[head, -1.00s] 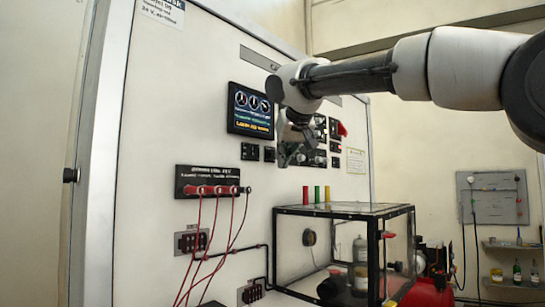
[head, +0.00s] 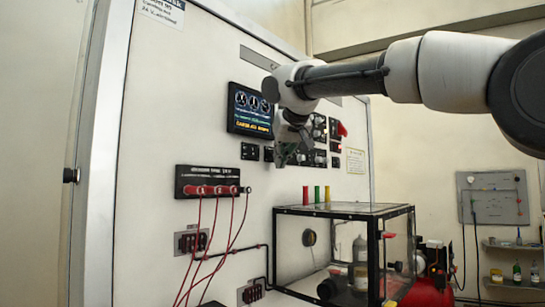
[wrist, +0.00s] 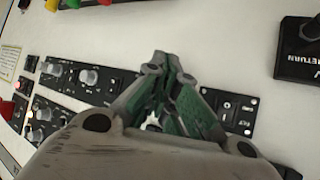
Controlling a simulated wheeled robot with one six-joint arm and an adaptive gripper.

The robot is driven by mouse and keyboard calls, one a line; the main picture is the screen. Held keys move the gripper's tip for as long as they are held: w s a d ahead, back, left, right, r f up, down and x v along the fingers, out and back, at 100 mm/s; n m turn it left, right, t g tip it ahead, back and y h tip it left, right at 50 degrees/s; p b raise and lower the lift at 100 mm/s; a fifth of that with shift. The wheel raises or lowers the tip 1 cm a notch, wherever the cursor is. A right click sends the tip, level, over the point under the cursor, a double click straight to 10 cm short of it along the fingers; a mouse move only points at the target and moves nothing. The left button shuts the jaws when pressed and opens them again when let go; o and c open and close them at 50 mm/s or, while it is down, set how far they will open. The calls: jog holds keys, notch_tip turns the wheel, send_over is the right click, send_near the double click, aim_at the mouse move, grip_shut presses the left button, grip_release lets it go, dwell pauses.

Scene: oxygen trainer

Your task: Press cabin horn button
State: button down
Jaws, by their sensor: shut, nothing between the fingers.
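My gripper (head: 284,158) is in front of the white cabinet's control panel, just below and right of the display (head: 250,110). In the wrist view its green-padded fingers (wrist: 163,62) are together and empty, over a black strip of controls (wrist: 230,108). Small switches show on this strip right of the fingers, and knobs (wrist: 88,77) show left of them. I cannot tell which control is the cabin horn button; the lettering is too small, and the gripper hides part of the strip. Contact between the fingertips and the panel cannot be made out.
A clear-sided box with a black frame (head: 345,207) stands below the gripper, with red, green and yellow cylinders on top. Red hoses (head: 213,235) hang from a manifold (head: 207,183) at the left. A red knob (head: 342,130) juts from the panel's right side.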

jog(key=shift+w+a, duration=0.25)
jog(key=shift+a, duration=0.05)
dwell(0.4)
dwell(0.3)
jog(key=shift+s+d, duration=0.5)
jog(key=shift+d, duration=0.15)
jog(key=s+d, duration=0.1)
jog(key=d, duration=0.1)
jog(key=s+d, duration=0.2)
dwell(0.4)
jog(key=shift+s, duration=0.15)
dwell(0.6)
